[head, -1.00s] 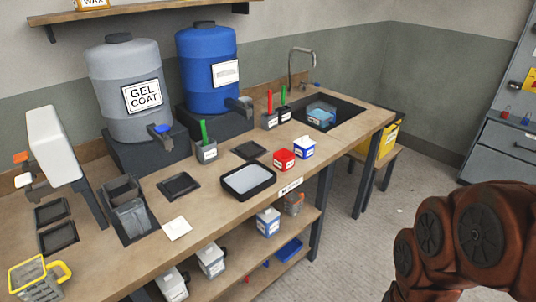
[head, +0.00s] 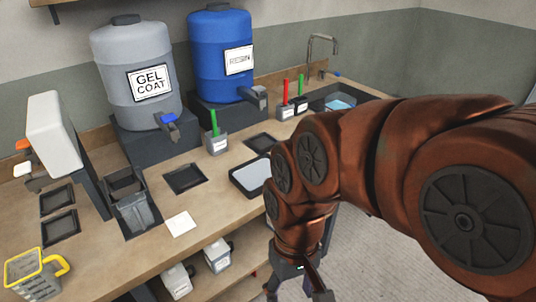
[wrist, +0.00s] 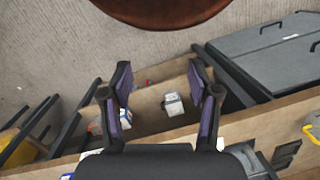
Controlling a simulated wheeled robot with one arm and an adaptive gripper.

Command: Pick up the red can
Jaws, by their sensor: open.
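The red can showed on the bench's right part in the earlier head view, beside a blue-and-white can. Both are now hidden behind my arm in the head view, and I cannot make out the red can in the wrist view. My gripper (head: 297,289) hangs in front of the bench's front edge, partly cut off by the bottom of the head view. In the wrist view my gripper (wrist: 160,78) has its two fingers spread wide, with nothing between them. A white container (wrist: 173,103) on the lower shelf shows beyond them.
White containers stand on the shelf below. Floor is open to the right.

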